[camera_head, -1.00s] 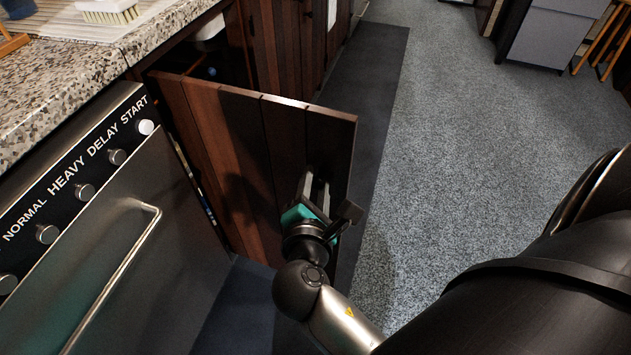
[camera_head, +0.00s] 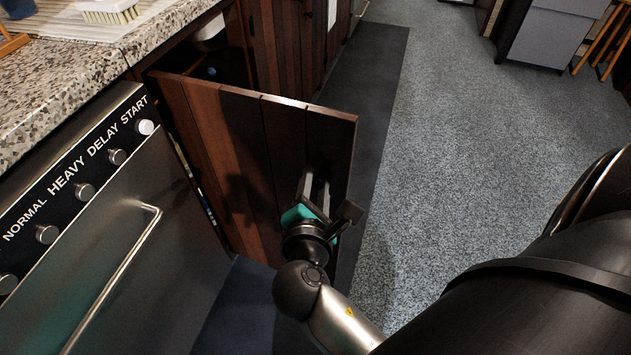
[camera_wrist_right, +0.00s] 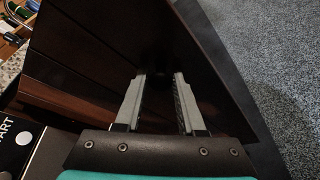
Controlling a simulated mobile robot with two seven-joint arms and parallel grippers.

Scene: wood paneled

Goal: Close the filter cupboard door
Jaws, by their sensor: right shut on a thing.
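The filter cupboard door (camera_head: 225,135) is dark brown panelled wood and stands wide open beside the dishwasher. My right gripper (camera_head: 317,185) is at the door's outer face, near its free edge. In the right wrist view my right gripper (camera_wrist_right: 161,78) has its two fingers a little apart, closed around a small dark knob on the door (camera_wrist_right: 90,50). The knob is hard to make out in the shadow. The cupboard opening (camera_head: 205,62) behind the door is partly visible, with dim items inside. My left gripper is not in view.
A dishwasher (camera_head: 110,215) with a bar handle stands to the left of the door. A speckled counter (camera_head: 60,80) with a brush (camera_head: 108,10) runs above. A dark mat (camera_head: 365,90) and open grey carpet (camera_head: 460,130) lie to the right.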

